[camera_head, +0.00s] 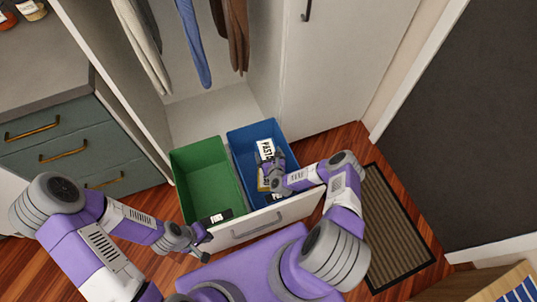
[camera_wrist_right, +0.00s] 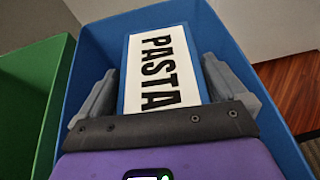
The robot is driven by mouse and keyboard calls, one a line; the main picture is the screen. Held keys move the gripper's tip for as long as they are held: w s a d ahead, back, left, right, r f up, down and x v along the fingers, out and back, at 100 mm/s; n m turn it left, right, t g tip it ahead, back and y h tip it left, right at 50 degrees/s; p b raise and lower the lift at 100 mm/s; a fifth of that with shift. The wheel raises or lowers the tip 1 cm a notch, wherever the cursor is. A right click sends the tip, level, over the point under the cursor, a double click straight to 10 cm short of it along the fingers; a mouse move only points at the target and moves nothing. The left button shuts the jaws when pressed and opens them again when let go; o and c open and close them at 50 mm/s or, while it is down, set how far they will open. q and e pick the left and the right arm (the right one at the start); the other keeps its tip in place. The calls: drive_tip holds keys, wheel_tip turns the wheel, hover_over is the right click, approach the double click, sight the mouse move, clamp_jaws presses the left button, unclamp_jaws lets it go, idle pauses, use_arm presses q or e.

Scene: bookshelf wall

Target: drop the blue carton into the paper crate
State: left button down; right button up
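The blue carton (camera_head: 266,148) has a white front with the word PASTA; its face also shows in the right wrist view (camera_wrist_right: 162,70). My right gripper (camera_head: 268,168) is shut on the carton, with one finger at each side, and holds it over the opening of the blue crate (camera_head: 243,137). Whether the carton's lower end touches the crate floor cannot be told. No readable label tells which crate is the paper crate. My left gripper (camera_head: 205,245) is open and empty, by the front edge of the green crate (camera_head: 184,160).
Both crates stand side by side in a pulled-out drawer with a white front (camera_head: 262,224). Clothes (camera_head: 196,42) hang above and behind. A grey-topped cabinet (camera_head: 65,135) stands at left, a white door (camera_head: 325,65) at right. A striped mat (camera_head: 395,235) lies on the wood floor.

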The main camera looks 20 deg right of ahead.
drive_tip(key=shift+s, duration=0.1)
drive_tip(key=p+v, duration=0.3)
drive_tip(key=v, duration=0.4)
drive_tip(key=shift+s, duration=0.15)
drive_tip(key=shift+r, duration=0.2)
